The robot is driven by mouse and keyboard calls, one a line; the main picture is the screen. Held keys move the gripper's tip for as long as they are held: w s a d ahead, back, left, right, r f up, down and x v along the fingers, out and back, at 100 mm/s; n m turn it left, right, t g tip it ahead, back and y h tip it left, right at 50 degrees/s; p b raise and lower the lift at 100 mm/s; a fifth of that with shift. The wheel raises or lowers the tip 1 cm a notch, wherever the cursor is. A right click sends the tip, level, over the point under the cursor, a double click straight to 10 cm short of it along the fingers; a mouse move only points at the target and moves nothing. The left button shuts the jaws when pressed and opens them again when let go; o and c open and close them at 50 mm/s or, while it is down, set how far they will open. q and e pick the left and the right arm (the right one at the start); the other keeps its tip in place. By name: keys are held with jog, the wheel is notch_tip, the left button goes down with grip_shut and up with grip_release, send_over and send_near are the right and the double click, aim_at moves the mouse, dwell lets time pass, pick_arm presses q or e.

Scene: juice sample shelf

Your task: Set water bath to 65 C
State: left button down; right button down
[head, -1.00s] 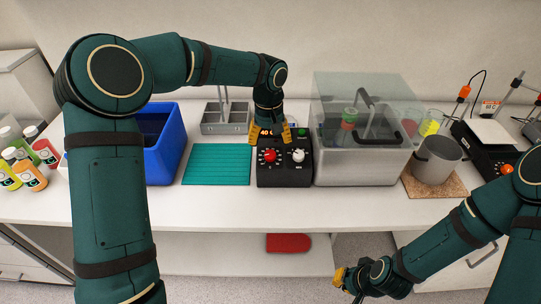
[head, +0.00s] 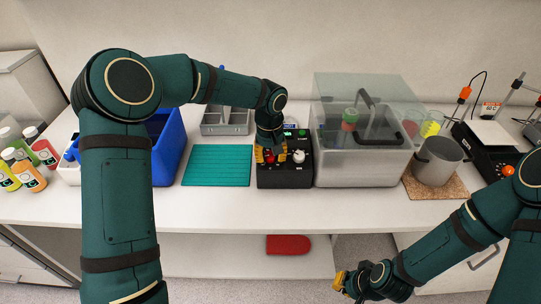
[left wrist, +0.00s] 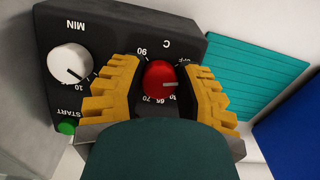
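The black control box (head: 284,178) stands on the bench left of the clear-lidded water bath (head: 362,158). It has a red temperature knob (head: 269,158) and a white minutes knob (head: 299,156). My left gripper (head: 270,157) is over the red knob. In the left wrist view its yellow fingers (left wrist: 163,88) stand apart on either side of the red knob (left wrist: 160,80), very close; contact is unclear. The knob's white line points right in that view.
A teal mat (head: 217,166) and a blue bin (head: 167,160) lie to the left. A grey rack (head: 226,121) stands behind the mat. The white minutes knob and green start button (left wrist: 66,127) sit close beside my left fingers. A metal pot (head: 438,161) stands right.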

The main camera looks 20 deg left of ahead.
pick_arm(q)
jog(key=shift+m, duration=0.4)
jog(key=m+y, duration=0.1)
jog(key=m, duration=0.2)
jog(key=shift+s+p, duration=0.1)
jog(key=shift+p, duration=0.3)
jog(key=m+y, duration=0.1)
jog(key=m, duration=0.3)
jog(key=shift+m, duration=0.4)
jog(key=m+y, duration=0.1)
jog(key=m, duration=0.3)
jog(key=shift+f+m+t+p, duration=0.1)
jog(key=shift+m+t+p, duration=0.2)
jog(key=shift+t, duration=0.1)
jog(key=shift+a+m+t+y, duration=0.1)
jog(key=shift+m+t+y, duration=0.3)
jog(key=shift+m, duration=1.7)
jog(key=c, duration=0.6)
grip_release()
